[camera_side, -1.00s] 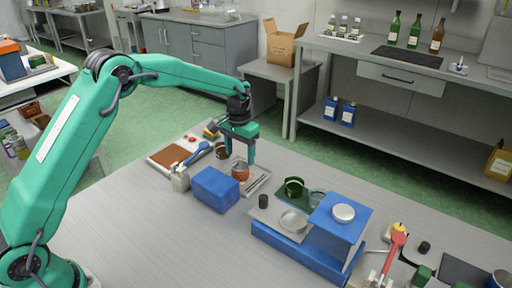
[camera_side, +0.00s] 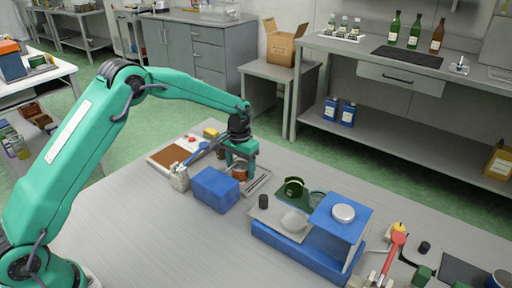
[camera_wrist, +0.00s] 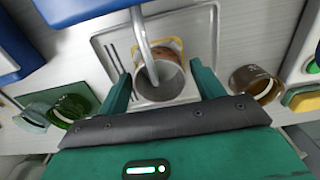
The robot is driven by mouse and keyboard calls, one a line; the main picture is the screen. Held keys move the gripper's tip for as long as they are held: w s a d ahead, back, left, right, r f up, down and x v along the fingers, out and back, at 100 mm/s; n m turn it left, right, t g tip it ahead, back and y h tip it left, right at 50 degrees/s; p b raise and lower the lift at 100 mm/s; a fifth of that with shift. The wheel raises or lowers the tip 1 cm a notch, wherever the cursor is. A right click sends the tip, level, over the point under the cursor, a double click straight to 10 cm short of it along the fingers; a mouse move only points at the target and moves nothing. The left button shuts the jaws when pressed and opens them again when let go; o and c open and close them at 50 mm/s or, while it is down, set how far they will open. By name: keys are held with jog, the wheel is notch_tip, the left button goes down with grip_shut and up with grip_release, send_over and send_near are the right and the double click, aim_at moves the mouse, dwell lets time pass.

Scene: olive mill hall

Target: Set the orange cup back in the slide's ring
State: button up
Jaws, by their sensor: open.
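The orange cup (camera_side: 240,174) stands on a light grey tray (camera_side: 259,183) behind the blue box, under my gripper (camera_side: 241,157). In the wrist view I look down into a cup with a grey inside (camera_wrist: 168,82), between the two fingers of my gripper (camera_wrist: 160,72). The fingers are open, one on each side of it; I cannot tell whether they touch it. A yellow edge (camera_wrist: 172,42) shows behind this cup; I cannot tell whether it is a ring. A bent grey bar crosses over the cup's rim, and hides part of it.
A blue box (camera_side: 214,190) stands close in front of the tray. A brown cup (camera_wrist: 255,85) is to the right in the wrist view, a dark green cup (camera_wrist: 70,106) to the left. A blue stand (camera_side: 338,222) is further right. The front of the table is clear.

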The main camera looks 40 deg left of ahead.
jog(key=c, duration=0.7)
jog(key=shift+r, duration=0.1)
jog(key=shift+c, duration=0.2)
jog(key=shift+w, duration=0.2)
jog(key=shift+w, duration=1.5)
jog(key=shift+r, duration=0.1)
notch_tip(320, 180, up, 6)
jog(key=shift+r, duration=0.15)
